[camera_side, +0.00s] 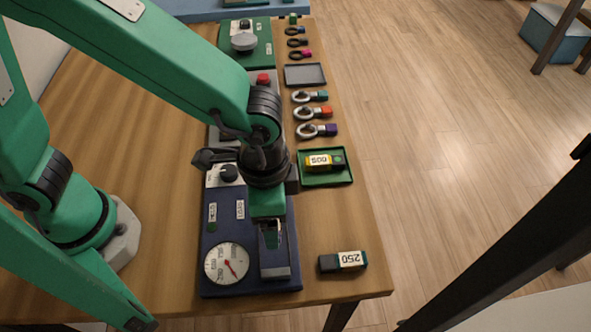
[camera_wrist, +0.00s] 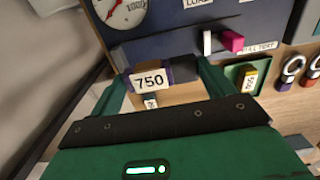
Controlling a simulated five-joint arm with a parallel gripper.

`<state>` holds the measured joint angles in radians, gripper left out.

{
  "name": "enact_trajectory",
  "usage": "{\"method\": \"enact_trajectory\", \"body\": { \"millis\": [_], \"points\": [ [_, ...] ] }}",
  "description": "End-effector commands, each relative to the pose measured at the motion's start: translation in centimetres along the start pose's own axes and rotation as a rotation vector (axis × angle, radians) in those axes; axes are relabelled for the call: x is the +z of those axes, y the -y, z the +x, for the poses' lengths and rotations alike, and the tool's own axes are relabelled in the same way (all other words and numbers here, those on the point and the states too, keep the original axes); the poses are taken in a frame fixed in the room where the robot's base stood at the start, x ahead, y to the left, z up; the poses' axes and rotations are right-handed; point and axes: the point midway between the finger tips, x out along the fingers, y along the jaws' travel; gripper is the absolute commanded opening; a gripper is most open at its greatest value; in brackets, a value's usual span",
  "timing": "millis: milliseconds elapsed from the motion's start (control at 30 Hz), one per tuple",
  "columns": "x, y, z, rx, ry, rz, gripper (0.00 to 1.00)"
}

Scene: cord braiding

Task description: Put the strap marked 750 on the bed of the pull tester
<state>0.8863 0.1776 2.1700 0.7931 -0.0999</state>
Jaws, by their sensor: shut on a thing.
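The strap marked 750 (camera_wrist: 149,81) shows in the wrist view between the fingers of my gripper (camera_wrist: 163,74). It has a white label, a brownish top and a purple end. My gripper is shut on it. In the side view my gripper (camera_side: 272,238) is over the right part of the dark blue pull tester (camera_side: 215,284), above a long grey piece (camera_side: 276,271) that appears to be its bed. The strap cannot be made out there, so I cannot tell whether it touches the bed. The tester's round dial (camera_side: 227,263) is left of the gripper.
A strap marked 250 (camera_side: 343,261) lies on the table right of the tester. A yellow strap marked 500 (camera_side: 325,162) lies in a green tray (camera_side: 344,180). Several ringed pieces (camera_side: 311,113) and an empty grey tray (camera_side: 305,75) lie farther back. Bare table lies around the 250 strap.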

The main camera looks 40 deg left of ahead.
Motion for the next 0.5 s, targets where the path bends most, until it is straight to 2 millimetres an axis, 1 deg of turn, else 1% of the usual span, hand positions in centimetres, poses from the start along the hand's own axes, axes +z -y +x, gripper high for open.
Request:
{"method": "enact_trajectory", "body": {
  "millis": [100, 200, 500],
  "points": [
    [0.1, 0.0, 1.5, 0.0, 0.004, 0.0, 0.58],
    [0.1, 0.0, 2.4, 0.0, 0.004, 0.0, 0.58],
    [0.0, 0.0, 3.1, 0.0, 0.002, -0.001, 0.58]
  ]
}}
